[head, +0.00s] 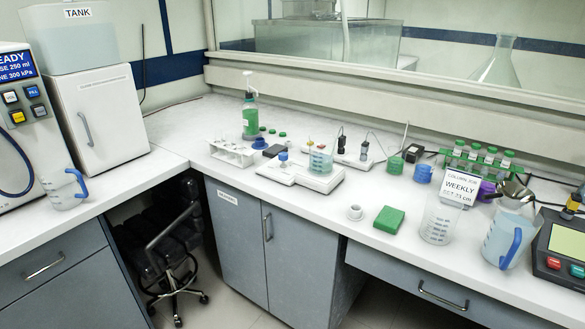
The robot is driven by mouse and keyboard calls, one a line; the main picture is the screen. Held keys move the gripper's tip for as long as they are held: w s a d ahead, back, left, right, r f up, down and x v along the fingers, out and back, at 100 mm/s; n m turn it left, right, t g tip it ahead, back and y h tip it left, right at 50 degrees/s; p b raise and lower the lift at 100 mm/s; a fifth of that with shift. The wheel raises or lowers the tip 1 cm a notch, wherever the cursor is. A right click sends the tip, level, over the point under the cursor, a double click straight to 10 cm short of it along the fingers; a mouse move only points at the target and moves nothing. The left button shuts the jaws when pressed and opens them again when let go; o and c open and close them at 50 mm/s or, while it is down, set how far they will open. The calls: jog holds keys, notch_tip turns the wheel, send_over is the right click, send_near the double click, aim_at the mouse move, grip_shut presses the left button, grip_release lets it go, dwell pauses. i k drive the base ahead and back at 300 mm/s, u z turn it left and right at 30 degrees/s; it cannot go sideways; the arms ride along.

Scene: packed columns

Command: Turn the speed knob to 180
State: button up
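No speed knob can be made out for certain, and no 180 mark is legible. A low white unit (298,177) on the middle of the counter carries a small beaker (320,162) and a blue, knob-like part (283,157). A dark control unit (562,250) with a greenish screen, a red button and a green button stands at the right edge, partly cut off by the frame. Whether it has a knob cannot be seen. My gripper is not in view.
A tall dispenser (20,115) with a display and a jug (63,189) stand at the left. A jug (508,236), beaker (440,222), sign (461,189), green block (389,220) and green-capped tube rack (478,158) crowd the right. A wheeled chair (165,250) fills the corner knee space.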

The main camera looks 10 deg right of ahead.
aim_at(283, 156)
jog(key=u, duration=0.1)
jog(key=i, duration=0.95)
jog(key=z, duration=0.05)
